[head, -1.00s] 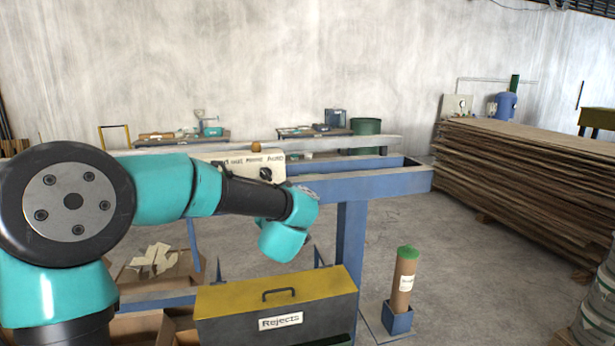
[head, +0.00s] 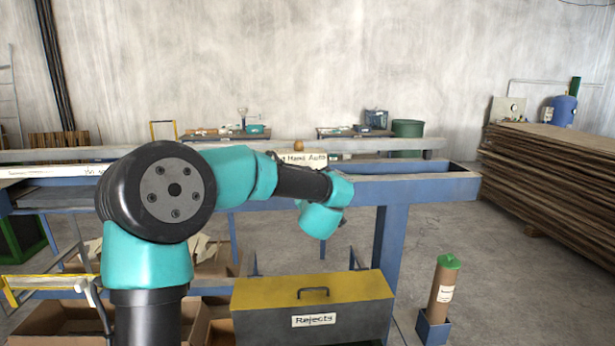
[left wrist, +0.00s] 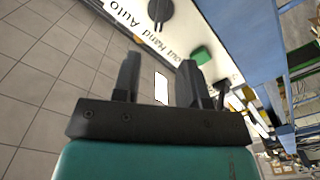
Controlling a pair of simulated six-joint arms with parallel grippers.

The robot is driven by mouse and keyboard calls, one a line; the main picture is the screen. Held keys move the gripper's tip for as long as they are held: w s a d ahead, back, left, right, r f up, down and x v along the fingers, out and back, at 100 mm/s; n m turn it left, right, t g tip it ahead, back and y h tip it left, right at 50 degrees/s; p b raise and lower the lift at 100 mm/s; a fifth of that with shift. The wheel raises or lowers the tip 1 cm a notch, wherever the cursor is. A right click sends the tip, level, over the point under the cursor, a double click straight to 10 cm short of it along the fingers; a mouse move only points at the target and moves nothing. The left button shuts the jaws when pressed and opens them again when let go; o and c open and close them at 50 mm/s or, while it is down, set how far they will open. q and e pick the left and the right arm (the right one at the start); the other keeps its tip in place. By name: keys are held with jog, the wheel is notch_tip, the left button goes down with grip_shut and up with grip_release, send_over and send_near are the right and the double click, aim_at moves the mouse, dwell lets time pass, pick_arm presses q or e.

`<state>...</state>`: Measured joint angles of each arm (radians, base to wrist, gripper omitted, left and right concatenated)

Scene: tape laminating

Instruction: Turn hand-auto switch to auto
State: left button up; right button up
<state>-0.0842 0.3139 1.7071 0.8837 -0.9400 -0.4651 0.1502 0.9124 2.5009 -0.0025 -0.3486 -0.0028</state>
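The white control panel (head: 303,159) with the label "Hand Auto" stands on the blue bench frame in the head view, partly covered by my left arm. In the left wrist view the panel (left wrist: 207,33) runs diagonally across the top. The dark hand-auto switch (left wrist: 160,12) sits at the top edge, beside "Hand Auto"; its upper part is cut off. My left gripper (left wrist: 160,60) is open and empty, its fingers apart, below the switch in that view and not visibly touching it. In the head view the arm hides its fingers. My right gripper is not in view.
A green button (left wrist: 201,55) is on the panel near the right finger. The blue bench frame (head: 420,190) extends right. A yellow-topped Rejects box (head: 312,300) and a brown tube with a green cap (head: 444,285) stand in front. Stacked boards (head: 560,175) are at right.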

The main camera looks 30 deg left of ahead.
pick_arm(q)
jog(key=x, duration=1)
jog(key=shift+w+a, duration=0.2)
jog(key=shift+w, duration=0.15)
jog(key=shift+c, duration=0.2)
grip_shut()
